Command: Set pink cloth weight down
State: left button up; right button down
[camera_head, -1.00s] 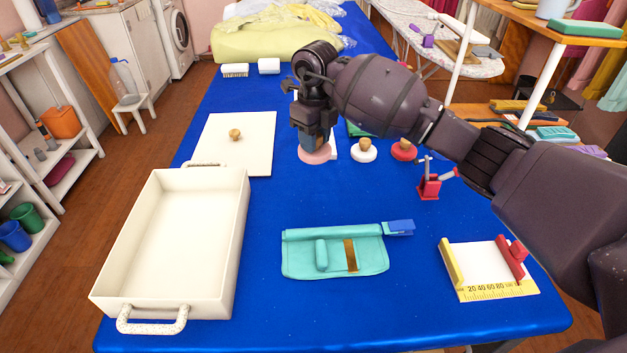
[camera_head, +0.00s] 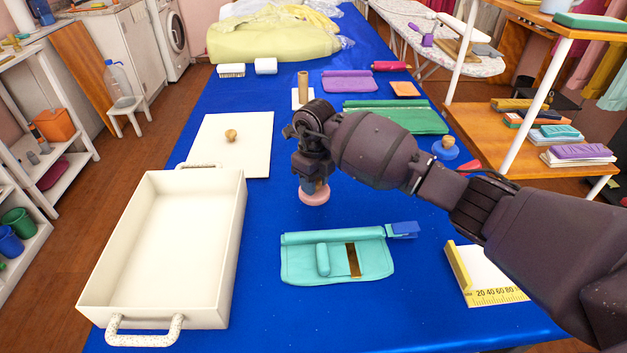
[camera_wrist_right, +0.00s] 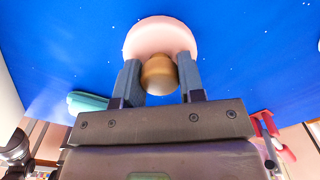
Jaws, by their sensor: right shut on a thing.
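The pink cloth weight is a round pink disc (camera_head: 314,194) with a wooden knob. My right gripper (camera_head: 312,183) is shut on its knob, above the blue table in the head view. In the right wrist view the pink weight (camera_wrist_right: 160,36) shows beyond the fingers, with the wooden knob (camera_wrist_right: 159,74) between them. Whether the disc touches the cloth or hangs just above it I cannot tell. A teal folded cloth (camera_head: 338,258) lies nearer in the head view. My left gripper is not in view.
A cream tray (camera_head: 92,292) stands at the left front. A white board (camera_head: 250,150) with a wooden knob lies behind it. Green (camera_head: 415,121) and purple (camera_head: 349,81) folded cloths lie farther back. A yellow ruler (camera_head: 500,296) is at the right front. Blue table between is clear.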

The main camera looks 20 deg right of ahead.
jog(key=shift+r, duration=0.2)
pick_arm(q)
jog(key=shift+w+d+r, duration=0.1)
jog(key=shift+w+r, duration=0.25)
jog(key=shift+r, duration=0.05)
pick_arm(e)
jog(key=shift+f, duration=0.1)
jog(key=c, duration=0.7)
grip_release()
pick_arm(q)
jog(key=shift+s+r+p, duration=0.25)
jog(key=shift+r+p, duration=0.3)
jog(key=shift+p, duration=0.5)
pick_arm(e)
notch_tip(320, 180, up, 12)
jog(key=shift+r, duration=0.1)
